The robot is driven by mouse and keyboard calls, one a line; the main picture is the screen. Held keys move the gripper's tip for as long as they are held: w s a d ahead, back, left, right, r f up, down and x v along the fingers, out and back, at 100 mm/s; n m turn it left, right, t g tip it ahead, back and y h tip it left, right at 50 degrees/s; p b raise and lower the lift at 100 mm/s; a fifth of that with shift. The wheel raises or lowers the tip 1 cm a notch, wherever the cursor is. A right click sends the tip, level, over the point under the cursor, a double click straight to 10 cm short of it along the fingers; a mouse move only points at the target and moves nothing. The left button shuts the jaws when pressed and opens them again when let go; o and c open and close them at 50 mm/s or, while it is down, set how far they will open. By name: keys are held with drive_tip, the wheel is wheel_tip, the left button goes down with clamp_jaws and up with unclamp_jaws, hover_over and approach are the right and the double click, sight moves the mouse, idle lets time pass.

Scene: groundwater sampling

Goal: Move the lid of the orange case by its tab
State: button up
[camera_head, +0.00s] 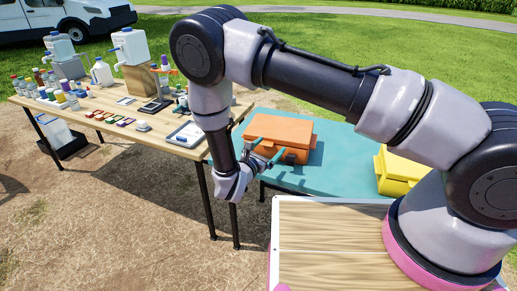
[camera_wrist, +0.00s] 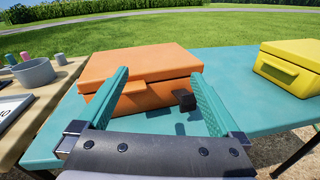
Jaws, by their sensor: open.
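The orange case (camera_head: 280,136) sits on the teal table with its lid (camera_wrist: 140,62) down. In the wrist view, a small dark block (camera_wrist: 183,99) sticks out from its front, right of centre; I cannot tell whether this is the tab or a latch. An orange piece (camera_wrist: 100,103) on the front left is partly hidden by my left finger. My gripper (camera_head: 266,153) is open and empty in front of the case. In the wrist view, its teal fingers (camera_wrist: 160,75) point at the case front, with the dark block seen between them, nearer the right finger.
A yellow case (camera_head: 399,171) stands to the right on the teal table (camera_head: 345,150). Bare teal surface lies between the two cases.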

sight(265, 145)
drive_tip(key=s+a+f+n+t+y, duration=0.2)
drive_tip(key=a+f+n+y, duration=0.2)
drive_tip(key=f+n, duration=0.15)
drive_tip(key=shift+m, duration=0.55)
drive_tip(key=x, duration=1)
drive_tip(key=shift+f, duration=0.15)
clamp_jaws()
